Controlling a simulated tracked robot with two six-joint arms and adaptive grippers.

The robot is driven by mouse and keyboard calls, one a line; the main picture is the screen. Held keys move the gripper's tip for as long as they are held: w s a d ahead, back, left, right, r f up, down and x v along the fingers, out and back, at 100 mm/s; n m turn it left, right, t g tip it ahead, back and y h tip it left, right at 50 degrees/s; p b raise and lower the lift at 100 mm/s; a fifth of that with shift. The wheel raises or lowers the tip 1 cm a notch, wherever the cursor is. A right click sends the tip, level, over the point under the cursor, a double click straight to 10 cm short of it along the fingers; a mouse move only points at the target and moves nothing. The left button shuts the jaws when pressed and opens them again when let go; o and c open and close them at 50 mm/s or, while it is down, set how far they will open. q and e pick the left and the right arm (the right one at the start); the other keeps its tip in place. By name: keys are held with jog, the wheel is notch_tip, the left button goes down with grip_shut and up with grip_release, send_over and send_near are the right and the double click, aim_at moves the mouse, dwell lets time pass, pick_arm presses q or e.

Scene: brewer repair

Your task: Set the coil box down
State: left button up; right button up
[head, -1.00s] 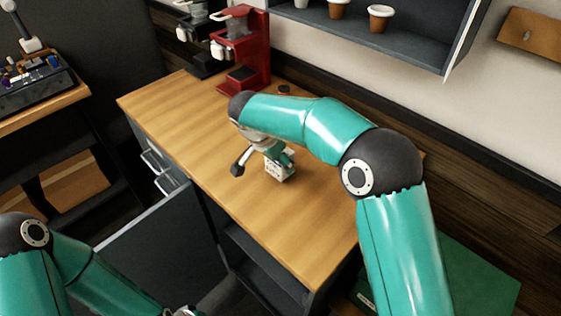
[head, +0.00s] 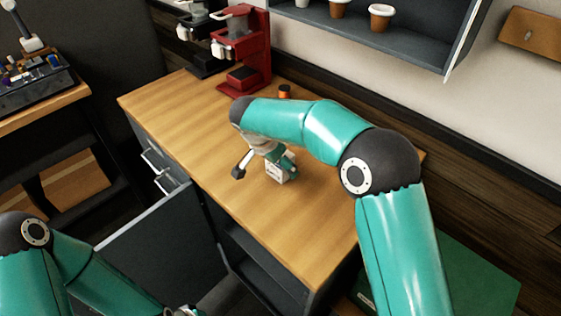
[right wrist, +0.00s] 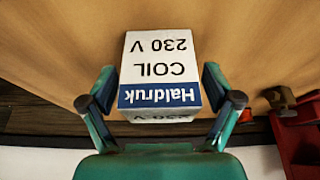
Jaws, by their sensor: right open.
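The coil box (head: 275,174) is a small white box that appears to rest on the wooden counter (head: 190,130). In the right wrist view the coil box (right wrist: 160,62) shows upside-down "COIL 230 V" print and a blue "Haldruk" band. My right gripper (right wrist: 158,92) is open, with one finger on each side of the box and narrow gaps visible. In the head view my right gripper (head: 282,160) is over the box and partly hides it. My left gripper (head: 186,312) is cut off at the bottom edge, so its fingers cannot be judged.
A red brewer (head: 252,50) and a dark machine (head: 203,35) stand at the counter's far end. A small orange-and-black item (head: 284,91) is by the wall, behind my right arm. A shelf with cups (head: 381,16) hangs above. The counter's front half is clear.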

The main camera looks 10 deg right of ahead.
jog(key=b+v, duration=0.1)
jog(key=v, duration=1.1)
